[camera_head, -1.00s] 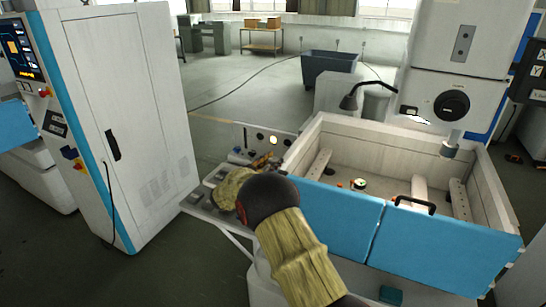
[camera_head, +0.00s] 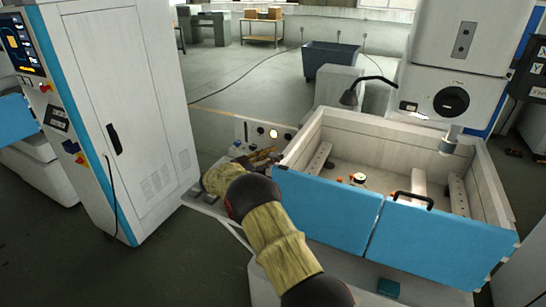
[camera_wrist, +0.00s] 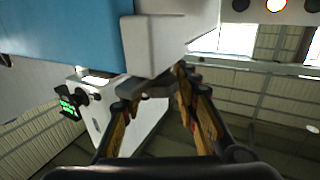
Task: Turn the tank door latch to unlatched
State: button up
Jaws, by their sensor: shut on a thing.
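The tank door (camera_head: 325,208) is a blue panel on the front of the pale work tank. It also shows in the wrist view (camera_wrist: 60,35), at the upper left. My gripper (camera_head: 264,155) is at the tank's left front corner. In the wrist view, my gripper (camera_wrist: 155,95) has its tan fingers on either side of a dark lever that looks like the latch (camera_wrist: 138,87), below a pale corner block (camera_wrist: 160,45). It is shut on this lever. The lever's far end and its exact angle are hard to make out. In the head view the latch is hidden by my gripper and arm.
A control panel (camera_head: 245,133) with a lit button stands just behind my gripper. A tall white cabinet (camera_head: 125,110) is at the left. A black handle (camera_head: 413,199) sits on the tank's front edge. Open floor lies behind the control panel.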

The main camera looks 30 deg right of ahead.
jog(key=shift+r, duration=0.15)
jog(key=o, duration=1.1)
jog(key=shift+o, duration=0.3)
jog(key=s+a, duration=0.2)
jog(key=a, duration=0.9)
jog(key=shift+a, duration=0.35)
